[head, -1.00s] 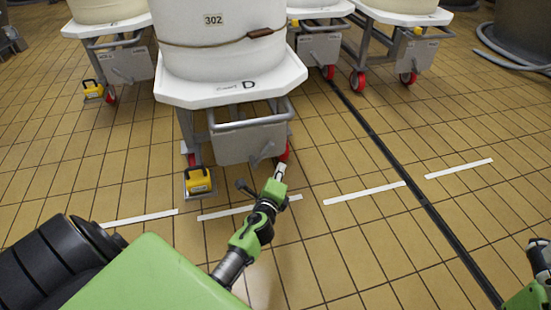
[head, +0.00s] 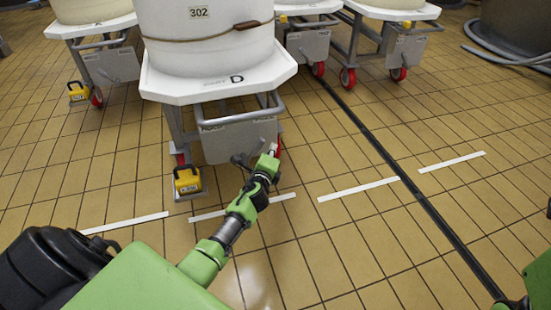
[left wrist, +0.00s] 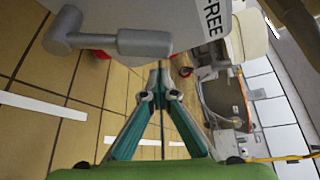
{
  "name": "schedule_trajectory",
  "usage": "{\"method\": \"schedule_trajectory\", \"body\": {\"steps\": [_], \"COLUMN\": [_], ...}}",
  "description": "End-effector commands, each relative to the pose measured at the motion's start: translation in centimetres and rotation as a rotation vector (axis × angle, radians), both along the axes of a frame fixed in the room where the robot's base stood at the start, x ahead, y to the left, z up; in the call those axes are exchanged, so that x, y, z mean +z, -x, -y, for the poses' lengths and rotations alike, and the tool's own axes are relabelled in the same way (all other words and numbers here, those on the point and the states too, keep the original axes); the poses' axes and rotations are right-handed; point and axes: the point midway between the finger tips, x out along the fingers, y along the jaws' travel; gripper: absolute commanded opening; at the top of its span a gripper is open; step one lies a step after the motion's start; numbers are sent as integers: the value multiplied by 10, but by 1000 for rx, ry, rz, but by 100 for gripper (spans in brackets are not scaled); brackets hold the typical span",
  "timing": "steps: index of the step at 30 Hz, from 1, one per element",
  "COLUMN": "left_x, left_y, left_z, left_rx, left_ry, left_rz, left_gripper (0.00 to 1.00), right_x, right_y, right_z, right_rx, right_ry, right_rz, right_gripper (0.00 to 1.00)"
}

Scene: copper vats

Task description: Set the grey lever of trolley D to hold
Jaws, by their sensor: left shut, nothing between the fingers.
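Trolley D (head: 205,90) carries a white vat (head: 205,50) marked 302, with a "D" on its white top. A grey plate (head: 225,140) hangs under its front handle bar. The grey lever (left wrist: 115,42) shows large in the left wrist view, with a round hub at its left and a thick grip reaching right. The plate's word FREE (left wrist: 212,18) stands to the right of the grip. My left gripper (head: 273,149) is at the plate's lower right; its fingertips (left wrist: 160,72) are shut and empty, close to the grip end. I cannot tell whether they touch it. My right gripper is out of view.
A yellow pedal box (head: 187,181) sits at the trolley's lower left. Red-wheeled trolleys stand behind left (head: 110,66) and right (head: 405,50). A dark floor channel (head: 385,160) and white dashes (head: 358,190) cross the tiles. Floor to the right of trolley D is clear.

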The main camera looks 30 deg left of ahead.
Motion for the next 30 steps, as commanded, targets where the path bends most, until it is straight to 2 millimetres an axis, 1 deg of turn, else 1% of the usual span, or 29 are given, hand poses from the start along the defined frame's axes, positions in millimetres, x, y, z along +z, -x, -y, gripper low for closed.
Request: {"method": "schedule_trajectory", "body": {"steps": [1, 6, 19, 25, 30], "left_x": [7, 11, 11, 11, 15], "left_y": [4, 10, 12, 15, 16], "left_z": [-5, -13, -15, -16, -19], "left_rx": [-1, -1, -2, -1, 0], "left_ry": [-3, -2, 2, 26, 42], "left_rz": [2, 2, 4, 31, 51], "left_gripper": [0, 0, 0, 0, 0], "right_x": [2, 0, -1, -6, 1], "right_y": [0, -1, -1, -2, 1], "right_z": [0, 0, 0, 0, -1], "right_rx": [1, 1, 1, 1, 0], "right_ry": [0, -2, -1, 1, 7], "right_rz": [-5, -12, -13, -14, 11], "right_gripper": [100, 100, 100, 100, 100]}}
